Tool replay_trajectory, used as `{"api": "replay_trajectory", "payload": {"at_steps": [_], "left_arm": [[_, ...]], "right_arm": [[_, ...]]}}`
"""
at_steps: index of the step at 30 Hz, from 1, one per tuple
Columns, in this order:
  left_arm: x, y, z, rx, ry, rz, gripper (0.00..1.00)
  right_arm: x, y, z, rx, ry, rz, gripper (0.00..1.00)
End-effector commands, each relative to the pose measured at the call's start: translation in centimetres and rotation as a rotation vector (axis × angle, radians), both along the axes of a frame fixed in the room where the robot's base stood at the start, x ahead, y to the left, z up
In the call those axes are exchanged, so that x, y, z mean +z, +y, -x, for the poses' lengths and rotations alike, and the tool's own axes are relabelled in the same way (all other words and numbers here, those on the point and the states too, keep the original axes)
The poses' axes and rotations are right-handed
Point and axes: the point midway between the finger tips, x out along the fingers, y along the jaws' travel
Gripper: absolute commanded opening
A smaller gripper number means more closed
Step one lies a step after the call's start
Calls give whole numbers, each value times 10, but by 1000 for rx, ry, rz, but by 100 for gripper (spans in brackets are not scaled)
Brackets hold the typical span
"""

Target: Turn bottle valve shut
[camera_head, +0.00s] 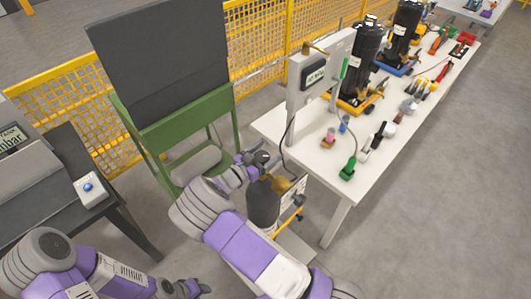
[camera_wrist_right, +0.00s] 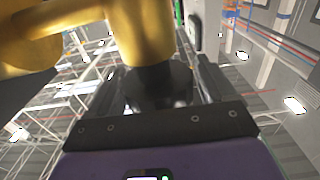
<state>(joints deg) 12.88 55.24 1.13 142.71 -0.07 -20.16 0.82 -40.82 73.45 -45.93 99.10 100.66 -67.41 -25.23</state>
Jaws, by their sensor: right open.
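The gas bottle (camera_head: 263,207) is a dark upright cylinder beside the white table's near left corner. Its brass valve (camera_head: 277,183) is on top, partly behind my right gripper (camera_head: 258,163). In the right wrist view the brass valve body (camera_wrist_right: 140,38) fills the upper part. A dark round handwheel (camera_wrist_right: 160,88) sits at its end, between the two fingers of my right gripper (camera_wrist_right: 160,95). The jaws are open, one finger on each side of the handwheel; contact cannot be told. My left gripper (camera_head: 193,289) is low at the bottom edge, away from the bottle, its jaws too small to judge.
The white table (camera_head: 300,152) holds a gauge post (camera_head: 312,80), black compressors (camera_head: 367,55) and several tools. A green stand with a dark panel (camera_head: 160,60) is behind the bottle. A dark bench (camera_head: 75,145) is at left. The floor at right is clear.

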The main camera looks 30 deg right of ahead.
Motion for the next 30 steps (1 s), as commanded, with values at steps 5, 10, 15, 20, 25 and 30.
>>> {"api": "replay_trajectory", "payload": {"at_steps": [5, 10, 15, 20, 25, 30], "left_arm": [[0, 0, 0, 0, 0, 0, 43], [0, 0, 0, 0, 0, 0, 43], [0, 0, 0, 0, 0, 0, 43], [-2, 0, 0, 0, 0, 0, 43], [-8, 0, 0, 0, 0, 0, 43], [-19, 0, 0, 0, 0, 0, 43]], "right_arm": [[0, 0, 0, 0, 0, 0, 75], [0, 0, 0, 0, 0, 0, 49], [0, 0, 0, -1, 0, 0, 32], [-1, 0, 0, -17, 0, -2, 32], [-2, 0, 1, -80, -3, -4, 32], [-3, -1, 3, -196, -4, -6, 32]]}}
